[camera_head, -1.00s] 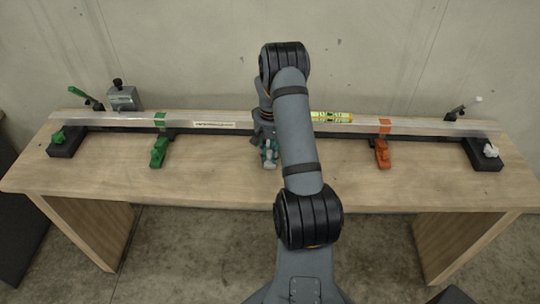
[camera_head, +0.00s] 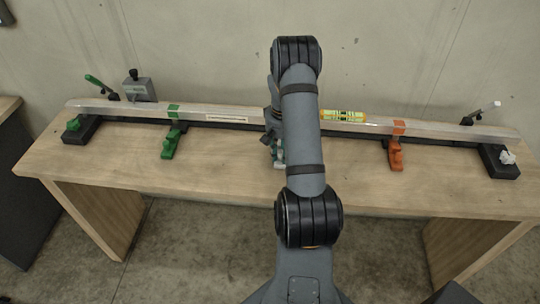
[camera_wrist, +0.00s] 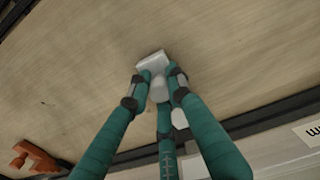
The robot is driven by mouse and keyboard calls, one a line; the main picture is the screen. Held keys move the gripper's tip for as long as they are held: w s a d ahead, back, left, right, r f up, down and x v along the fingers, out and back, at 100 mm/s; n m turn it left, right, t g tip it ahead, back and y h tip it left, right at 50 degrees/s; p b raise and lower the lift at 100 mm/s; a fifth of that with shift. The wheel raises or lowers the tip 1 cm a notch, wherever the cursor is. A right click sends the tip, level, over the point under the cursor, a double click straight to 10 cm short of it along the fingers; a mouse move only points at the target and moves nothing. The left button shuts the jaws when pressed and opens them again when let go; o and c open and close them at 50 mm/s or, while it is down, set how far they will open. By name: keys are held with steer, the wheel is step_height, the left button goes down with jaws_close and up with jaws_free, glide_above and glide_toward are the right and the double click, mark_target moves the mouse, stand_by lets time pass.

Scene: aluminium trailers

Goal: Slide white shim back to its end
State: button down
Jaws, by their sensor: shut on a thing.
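The white shim (camera_wrist: 151,61) shows in the wrist view as a small pale block with a rounded knob, low over or on the wooden top. My gripper (camera_wrist: 157,80), with teal fingers, is shut on its knob. In the head view my gripper (camera_head: 277,150) is at the near side of the long aluminium beam (camera_head: 240,113), mostly behind my arm. A bit of white shows below the fingertips there. I cannot tell whether the shim touches the beam or its dark base.
A green shim (camera_head: 170,145) lies left and an orange shim (camera_head: 396,155) right, both at the beam's near side. A yellow-green level (camera_head: 343,116) sits on the beam. Dark end blocks (camera_head: 499,163) stand at both ends. The bench top (camera_head: 230,165) in front is clear.

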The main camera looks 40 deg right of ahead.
steer(key=shift+a, duration=0.15)
steer(key=c, duration=1.6)
jaws_free()
steer(key=shift+r, duration=0.15)
step_height(320, 180, up, 12)
steer(key=shift+f, duration=0.1)
